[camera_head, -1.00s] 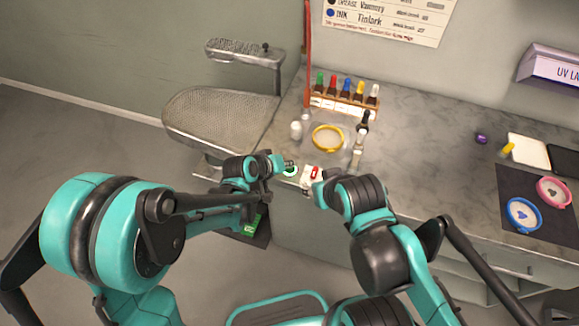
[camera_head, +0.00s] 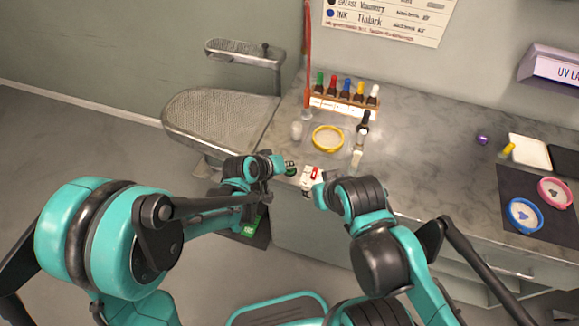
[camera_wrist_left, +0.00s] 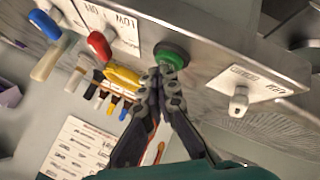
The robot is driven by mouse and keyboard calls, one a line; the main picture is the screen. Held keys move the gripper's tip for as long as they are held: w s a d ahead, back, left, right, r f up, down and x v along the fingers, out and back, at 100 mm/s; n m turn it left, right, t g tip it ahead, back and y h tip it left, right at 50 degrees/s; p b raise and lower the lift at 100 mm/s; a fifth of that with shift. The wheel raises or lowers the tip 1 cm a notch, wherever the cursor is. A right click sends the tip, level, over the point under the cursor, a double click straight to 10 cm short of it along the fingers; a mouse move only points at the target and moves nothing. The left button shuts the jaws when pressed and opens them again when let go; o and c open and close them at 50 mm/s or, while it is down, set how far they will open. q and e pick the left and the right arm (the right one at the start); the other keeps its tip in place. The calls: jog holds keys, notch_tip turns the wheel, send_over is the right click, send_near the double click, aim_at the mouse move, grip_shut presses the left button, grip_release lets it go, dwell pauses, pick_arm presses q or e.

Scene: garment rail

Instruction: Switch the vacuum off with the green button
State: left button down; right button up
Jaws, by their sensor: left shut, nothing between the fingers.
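The green button (camera_wrist_left: 172,54) is round, with a dark rim, on the metal front edge of the bench in the left wrist view. It also shows small in the head view (camera_head: 291,168), without a bright ring around it. My left gripper (camera_wrist_left: 165,78) is shut and empty. Its fingertips are at the button's lower edge in the picture; I cannot tell whether they touch it. In the head view the left gripper (camera_head: 284,166) is beside the button. My right gripper (camera_head: 314,190) is near a white plate with a red switch (camera_head: 314,173); its fingers are too small to read.
In the left wrist view a red lever (camera_wrist_left: 98,45), a blue lever (camera_wrist_left: 45,23) and a white knob (camera_wrist_left: 238,101) flank the button. A yellow hoop (camera_head: 328,138) and a rack of bottles (camera_head: 344,101) stand on the bench. A mesh pressing board (camera_head: 220,118) is left.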

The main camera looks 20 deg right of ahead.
pick_arm(q)
jog(key=shift+r, duration=0.1)
notch_tip(320, 180, up, 6)
jog(key=p, duration=0.4)
jog(key=shift+a, duration=0.1)
dwell(0.4)
jog(key=s+a+r+t+y, duration=0.1)
jog(key=s+a+r+y, duration=0.2)
jog(key=a, duration=0.6)
jog(key=s+a+r+y, duration=0.1)
jog(key=s+a+r, duration=0.1)
jog(key=a+r, duration=0.5)
jog(key=s+a+f+y, duration=0.1)
jog(key=s+a, duration=0.4)
jog(key=a, duration=0.3)
jog(key=s+a+f+n+y, duration=0.1)
jog(key=s+a+y, duration=0.1)
jog(key=s+a, duration=0.4)
jog(key=shift+s+a+t+b, duration=0.2)
jog(key=shift+a+t+b, duration=0.15)
jog(key=shift+a, duration=0.7)
